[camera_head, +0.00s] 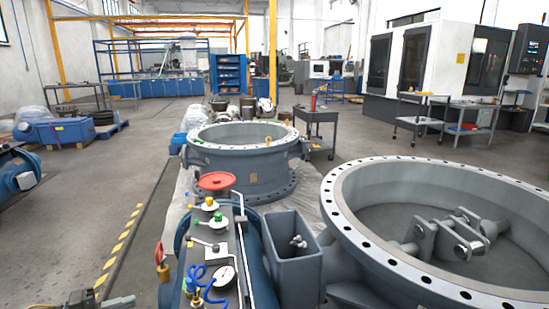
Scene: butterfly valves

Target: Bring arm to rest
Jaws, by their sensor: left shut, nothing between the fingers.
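My left gripper (118,302) shows at the bottom left edge of the head view, low and only partly in frame. Its fingers point right and are shut with nothing between them. It is apart from the valve panel to its right. The grey panel (222,262) carries a red handwheel (216,181), a round gauge (224,277), a green-topped fitting (218,219) and a blue coiled hose (196,276). A large butterfly valve ring (375,235) lies at the right, with hinge brackets inside. My right gripper is not in view.
A second valve ring (240,178) stands behind the panel. A grey open box (292,270) sits between panel and large ring. A yellow-black floor stripe (120,243) runs left of the panel. The floor at left is mostly clear. Carts (318,118) and machines stand farther back.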

